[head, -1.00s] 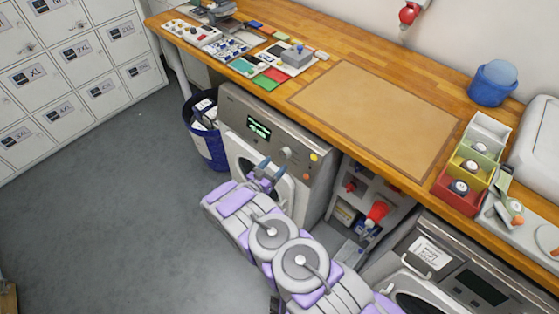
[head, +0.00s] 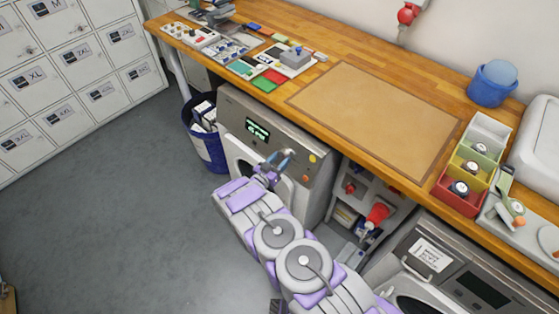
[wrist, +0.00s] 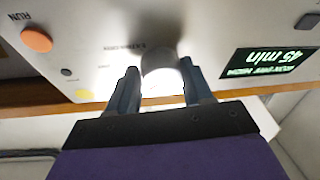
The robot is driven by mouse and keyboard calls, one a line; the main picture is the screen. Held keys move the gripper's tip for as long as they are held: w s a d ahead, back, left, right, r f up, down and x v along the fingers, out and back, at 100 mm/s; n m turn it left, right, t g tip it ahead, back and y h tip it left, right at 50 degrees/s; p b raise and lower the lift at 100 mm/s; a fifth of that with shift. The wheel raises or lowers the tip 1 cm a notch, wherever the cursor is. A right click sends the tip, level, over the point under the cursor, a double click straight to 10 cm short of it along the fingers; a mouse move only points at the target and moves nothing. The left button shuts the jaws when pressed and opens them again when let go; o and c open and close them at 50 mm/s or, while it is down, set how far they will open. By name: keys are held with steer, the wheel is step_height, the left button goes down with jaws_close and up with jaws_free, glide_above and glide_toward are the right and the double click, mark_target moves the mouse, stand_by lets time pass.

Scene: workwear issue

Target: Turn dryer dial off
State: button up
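The dryer (head: 300,195) stands under the bench with a grey control panel. Its dial (head: 289,153) is a round pale knob right of the lit display (head: 257,130). My gripper (head: 278,160) is at the panel, just at the dial. In the wrist view, which is upside down, the dial (wrist: 162,66) sits between and just beyond the two fingertips of my gripper (wrist: 160,76). The fingers are apart, one on each side; I cannot tell whether they touch it. The display (wrist: 268,62) reads 45 min.
An orange button marked RUN (wrist: 36,38) and a yellow button (wrist: 84,95) are near the dial. The wooden bench (head: 220,75) overhangs the panel. A blue bin (head: 205,140) stands left of the dryer, a shelf with red connectors (head: 376,213) right.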

steer(key=shift+a, duration=0.2)
steer(key=c, duration=0.5)
steer(key=shift+n, duration=0.4)
steer(key=n+y, duration=0.1)
steer(key=n, duration=0.1)
steer(key=n+y, duration=0.1)
steer(key=n, duration=0.2)
steer(key=shift+s+d+r+p, duration=0.15)
steer(key=shift+r+p, duration=0.05)
steer(key=shift+p, duration=0.2)
steer(key=shift+d+n+y+p, duration=0.1)
steer(key=shift+n+y+p, duration=0.55)
steer(key=shift+n, duration=1.85)
steer(key=shift+r, duration=0.1)
steer(key=o, duration=1.1)
